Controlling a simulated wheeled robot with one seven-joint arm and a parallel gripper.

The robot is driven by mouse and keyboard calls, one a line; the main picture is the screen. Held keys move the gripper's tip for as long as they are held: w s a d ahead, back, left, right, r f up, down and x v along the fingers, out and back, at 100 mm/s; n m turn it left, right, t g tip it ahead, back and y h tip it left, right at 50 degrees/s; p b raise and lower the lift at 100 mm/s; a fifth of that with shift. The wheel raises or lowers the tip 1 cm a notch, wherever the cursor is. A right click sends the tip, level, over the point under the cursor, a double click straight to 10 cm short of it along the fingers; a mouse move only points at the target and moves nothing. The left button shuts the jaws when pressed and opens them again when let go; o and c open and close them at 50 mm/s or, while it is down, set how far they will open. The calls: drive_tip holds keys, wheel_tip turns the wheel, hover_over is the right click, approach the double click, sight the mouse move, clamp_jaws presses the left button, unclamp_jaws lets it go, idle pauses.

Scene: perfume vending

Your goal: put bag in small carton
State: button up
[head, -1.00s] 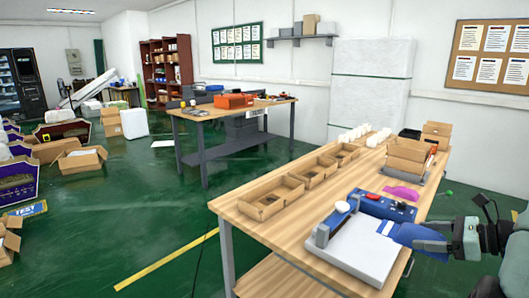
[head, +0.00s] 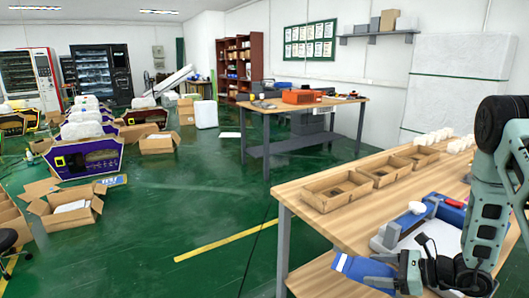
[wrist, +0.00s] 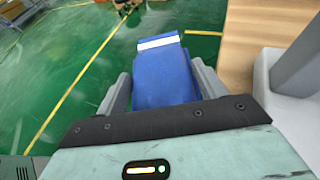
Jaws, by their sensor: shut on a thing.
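A blue bag (head: 362,270) with a white band is held in my gripper (head: 393,280), beside the wooden table's front edge. In the wrist view the bag (wrist: 163,75) sits between the two grey fingers of my gripper (wrist: 160,92), which are shut on it, and it sticks out over the green floor. An open carton (head: 70,218) stands on the floor at left with something pale inside. Another open carton (head: 157,146) stands farther back. I cannot tell which one is the small carton.
The wooden table (head: 300,228) carries several shallow cardboard trays (head: 338,203) and a blue and white sealing device (head: 415,217). Purple bins (head: 90,160) line the left side. The green floor between the table and the cartons is clear.

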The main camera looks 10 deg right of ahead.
drive_tip(key=w+a+f+n+g, duration=0.1)
drive_tip(key=a+f, duration=0.3)
drive_tip(key=a, duration=0.2)
drive_tip(key=shift+a+f+y+b, duration=0.15)
drive_tip(key=shift+y+b, duration=0.15)
drive_tip(key=shift+b, duration=0.1)
drive_tip(key=shift+w, duration=0.1)
